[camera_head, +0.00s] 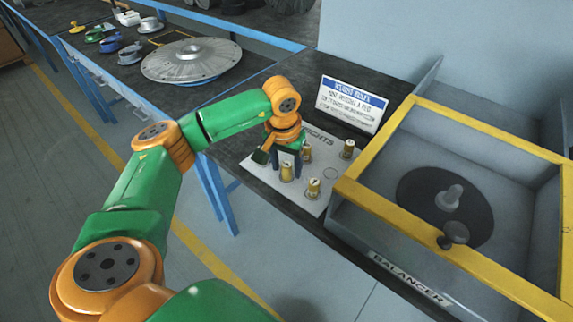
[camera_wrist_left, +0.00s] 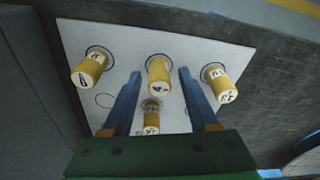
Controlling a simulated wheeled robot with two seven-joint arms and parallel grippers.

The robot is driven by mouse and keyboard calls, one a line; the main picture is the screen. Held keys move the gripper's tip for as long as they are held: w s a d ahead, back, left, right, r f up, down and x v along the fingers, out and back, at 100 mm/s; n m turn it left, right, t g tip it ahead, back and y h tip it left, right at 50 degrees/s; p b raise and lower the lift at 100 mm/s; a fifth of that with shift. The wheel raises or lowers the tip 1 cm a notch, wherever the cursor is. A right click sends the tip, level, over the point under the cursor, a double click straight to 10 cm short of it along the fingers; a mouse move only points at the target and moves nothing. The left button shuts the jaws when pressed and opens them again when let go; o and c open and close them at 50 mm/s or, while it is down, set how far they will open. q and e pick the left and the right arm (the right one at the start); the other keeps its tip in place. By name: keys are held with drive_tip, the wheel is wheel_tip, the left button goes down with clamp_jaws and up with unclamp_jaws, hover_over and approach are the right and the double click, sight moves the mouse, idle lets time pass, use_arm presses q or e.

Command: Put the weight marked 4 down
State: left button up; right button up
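The weight marked 4 (camera_wrist_left: 158,76) is a brass-yellow cylinder standing in a ring on the white weights mat (camera_wrist_left: 200,45). In the head view it appears to be the near weight (camera_head: 286,173) by my left fingers. My left gripper (camera_head: 286,168) points down over the mat. In the left wrist view its blue fingers (camera_wrist_left: 160,72) are spread either side of the weight marked 4, with a visible gap on each side. My right gripper is in neither view.
An empty ring (camera_head: 330,173) shows on the mat. A sign (camera_head: 352,103) and the yellow-framed balancer (camera_head: 450,262) border it.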

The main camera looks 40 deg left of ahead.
use_arm(q)
wheel_tip(320, 180, up, 12)
drive_tip(key=s, duration=0.1)
drive_tip(key=shift+s+d+r, duration=0.15)
drive_tip(key=shift+s+d, duration=0.05)
drive_tip(key=shift+s, duration=0.05)
